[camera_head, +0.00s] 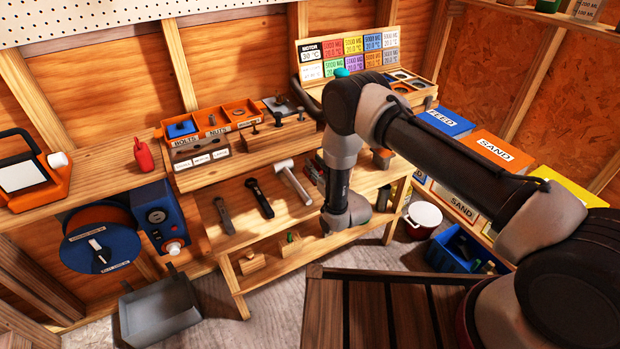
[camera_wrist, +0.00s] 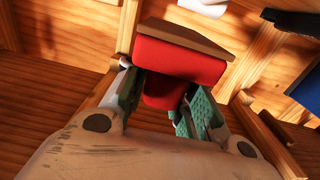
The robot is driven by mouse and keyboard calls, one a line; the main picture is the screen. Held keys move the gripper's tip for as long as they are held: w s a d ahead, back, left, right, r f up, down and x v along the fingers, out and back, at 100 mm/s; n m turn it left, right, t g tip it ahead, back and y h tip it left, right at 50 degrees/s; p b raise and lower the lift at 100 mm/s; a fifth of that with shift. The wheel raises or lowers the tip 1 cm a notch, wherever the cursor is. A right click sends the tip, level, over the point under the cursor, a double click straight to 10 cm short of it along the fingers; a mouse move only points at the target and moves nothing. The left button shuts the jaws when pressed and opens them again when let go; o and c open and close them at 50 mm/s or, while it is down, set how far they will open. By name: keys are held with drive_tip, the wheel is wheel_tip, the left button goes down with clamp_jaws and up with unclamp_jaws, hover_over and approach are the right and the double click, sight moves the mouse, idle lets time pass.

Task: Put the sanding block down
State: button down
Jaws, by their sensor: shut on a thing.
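The sanding block (camera_wrist: 178,60) shows in the wrist view as a red body with a flat brown face along its upper edge. My gripper (camera_wrist: 162,88), with green finger pads, is shut on it, one finger at each side. A second red part shows below the main body, between the fingers. In the head view my wrist is over the front of the wooden workbench (camera_head: 255,233); the fingers and the block are not clearly seen there, as my arm covers them.
A hammer (camera_head: 292,180) and a black flashlight (camera_head: 259,198) lie on the bench. An orange tray (camera_head: 210,120) of bolts and nuts stands behind. A grey bin (camera_head: 160,312) and a blue crate (camera_head: 458,250) are on the floor. Part of the bench front is clear.

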wheel_tip(320, 180, down, 7)
drive_tip(key=shift+f, duration=0.1)
idle(0.4)
drive_tip(key=c, duration=1.2)
unclamp_jaws()
drive_tip(key=shift+f, duration=0.15)
drive_tip(key=shift+o, duration=0.2)
drive_tip(key=shift+s+d, duration=0.1)
drive_tip(key=shift+s, duration=0.1)
drive_tip(key=v, duration=1.1)
drive_tip(key=shift+s+d, duration=0.2)
drive_tip(key=shift+s, duration=0.05)
